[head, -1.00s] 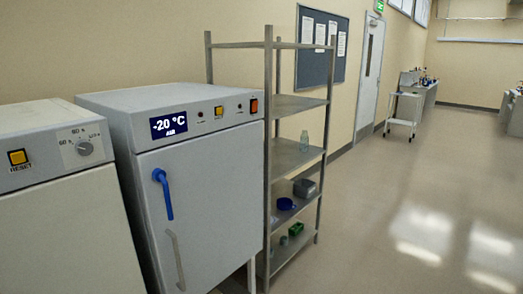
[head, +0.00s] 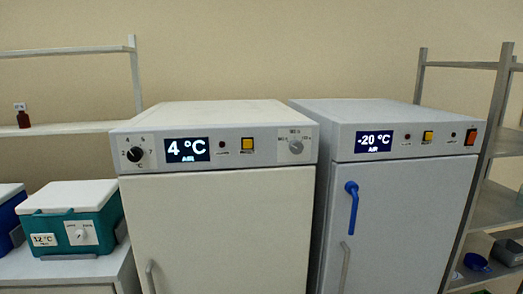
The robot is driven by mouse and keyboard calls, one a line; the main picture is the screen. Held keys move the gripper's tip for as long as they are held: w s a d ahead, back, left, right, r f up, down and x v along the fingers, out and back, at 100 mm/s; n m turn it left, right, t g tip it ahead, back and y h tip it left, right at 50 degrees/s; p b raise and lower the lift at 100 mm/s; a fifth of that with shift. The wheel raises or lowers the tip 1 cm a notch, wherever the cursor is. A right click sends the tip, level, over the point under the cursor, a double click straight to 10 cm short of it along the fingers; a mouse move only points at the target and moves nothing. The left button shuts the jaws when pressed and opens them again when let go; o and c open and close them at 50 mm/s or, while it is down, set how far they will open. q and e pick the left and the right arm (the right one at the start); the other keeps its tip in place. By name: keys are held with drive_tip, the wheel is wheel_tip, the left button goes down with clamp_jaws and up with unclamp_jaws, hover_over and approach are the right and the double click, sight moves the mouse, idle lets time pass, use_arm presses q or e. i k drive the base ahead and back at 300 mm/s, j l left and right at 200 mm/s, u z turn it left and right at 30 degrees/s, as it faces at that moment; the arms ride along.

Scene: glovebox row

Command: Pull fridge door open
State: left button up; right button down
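The fridge (head: 220,225) is a cream-coloured cabinet in the middle of the head view. Its display reads 4 °C. Its door is shut, and a grey vertical handle (head: 150,277) shows low on the door's left side, cut off by the bottom edge. To its right stands a grey freezer (head: 410,215) whose display reads -20 °C. It has a blue lever (head: 352,206) and a grey handle (head: 344,266), and its door is shut. Neither of my grippers is in view.
A teal cool box (head: 75,222) with a 12 °C label sits on a light bench at the left, beside part of a blue box (head: 10,215). A shelf with a brown bottle (head: 23,118) is above. A metal rack (head: 490,150) stands at the right.

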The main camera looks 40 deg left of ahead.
sight(243, 230)
drive_tip(key=u, duration=1.55)
